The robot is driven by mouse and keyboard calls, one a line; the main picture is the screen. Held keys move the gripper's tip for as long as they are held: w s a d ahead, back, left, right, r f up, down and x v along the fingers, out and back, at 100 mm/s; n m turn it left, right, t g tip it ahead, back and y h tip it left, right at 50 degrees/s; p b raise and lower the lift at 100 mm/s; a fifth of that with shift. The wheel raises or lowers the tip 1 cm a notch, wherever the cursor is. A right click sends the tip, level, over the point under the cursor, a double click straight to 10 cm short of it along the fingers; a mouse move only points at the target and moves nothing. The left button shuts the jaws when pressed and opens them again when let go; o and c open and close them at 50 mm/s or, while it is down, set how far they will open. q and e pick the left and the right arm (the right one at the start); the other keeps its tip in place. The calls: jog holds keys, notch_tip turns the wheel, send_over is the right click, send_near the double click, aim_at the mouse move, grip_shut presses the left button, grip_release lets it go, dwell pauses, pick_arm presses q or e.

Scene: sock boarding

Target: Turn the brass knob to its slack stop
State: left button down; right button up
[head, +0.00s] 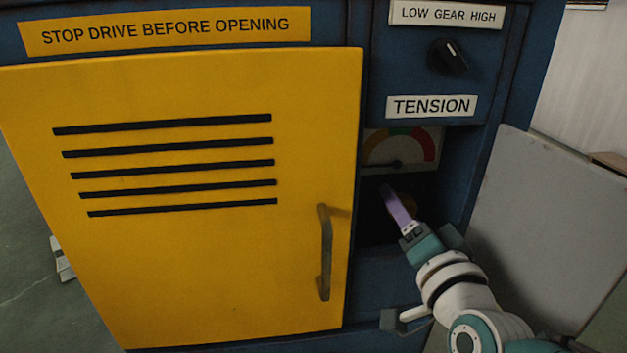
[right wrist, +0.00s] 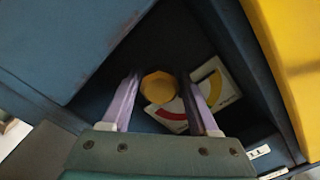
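The brass knob (right wrist: 158,87) sits in a dark recess under the TENSION label (head: 431,106). In the right wrist view it shows between the two purple fingers of my right gripper (right wrist: 160,80), which are spread apart with gaps beside the knob. In the head view my right gripper (head: 388,190) reaches into the recess and mostly hides the knob. The tension gauge (head: 402,148), with green, yellow and red bands, is above the knob. Its needle points left. The gauge also shows in the right wrist view (right wrist: 228,91). My left gripper is out of view.
A closed yellow door (head: 180,270) with a vertical handle (head: 325,255) is left of the recess. A black selector knob (head: 449,57) is above, under the LOW GEAR HIGH label (head: 444,14). A grey panel (head: 540,220) stands at the right. The recess walls are close around the gripper.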

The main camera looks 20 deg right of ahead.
jog(key=o, duration=0.3)
jog(key=shift+s, duration=0.25)
jog(key=p+v, duration=0.4)
jog(key=v, duration=0.5)
jog(key=shift+s+a, duration=0.15)
jog(key=shift+s, duration=0.05)
